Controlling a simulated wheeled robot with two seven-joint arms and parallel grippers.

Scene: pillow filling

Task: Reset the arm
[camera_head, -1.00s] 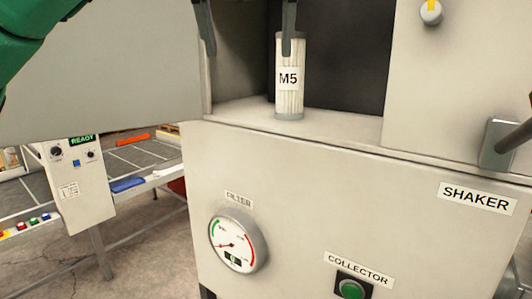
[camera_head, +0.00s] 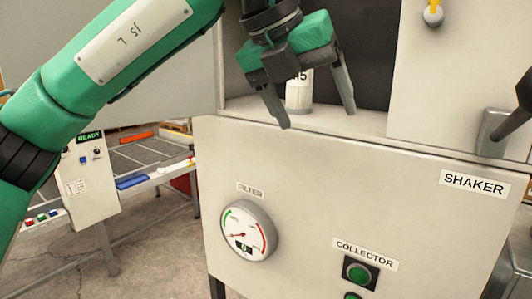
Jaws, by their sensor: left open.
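My left gripper (camera_head: 318,118) is at the top middle of the head view, in front of the shaker's opening. Its two fingers point down and are spread apart with nothing between them. A white ribbed filter cartridge (camera_head: 299,96) marked M5 stands upright on the ledge of the opening, behind the gripper. The gripper hides its upper part, and the fingers look clear of it. My right gripper is not in view.
The shaker cabinet (camera_head: 320,190) has a round filter gauge (camera_head: 248,231) and a green collector button (camera_head: 359,273). A dark handle (camera_head: 512,125) sticks out at the right. A control box (camera_head: 90,185) reading READY and a conveyor (camera_head: 140,155) stand at the left.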

